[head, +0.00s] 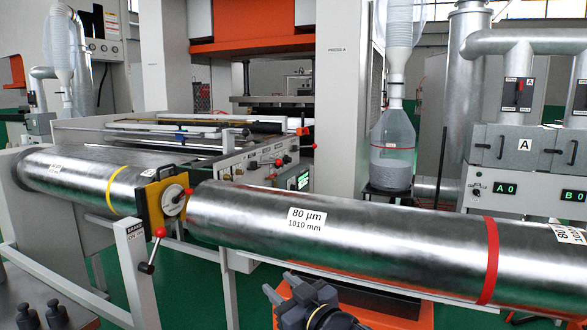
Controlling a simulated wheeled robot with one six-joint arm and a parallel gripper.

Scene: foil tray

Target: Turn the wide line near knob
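A sloped control panel (262,168) with several small dark knobs stands behind the large foil roll, left of centre. A green-lit display (303,180) is at its right end. The panel's writing is too small for me to tell which knob is the wide line near knob. Another small knob (476,190) is on the grey box marked A at the right. My gripper (300,298) shows partly at the bottom edge, in front of and below the foil roll, apart from the panel.
A large foil roll (390,235) marked 80 µm, 1010 mm lies across the front, between me and the panel. Its yellow end bracket (152,208) and a red-knobbed lever (154,250) are at the left. A clear hopper bottle (392,145) stands behind.

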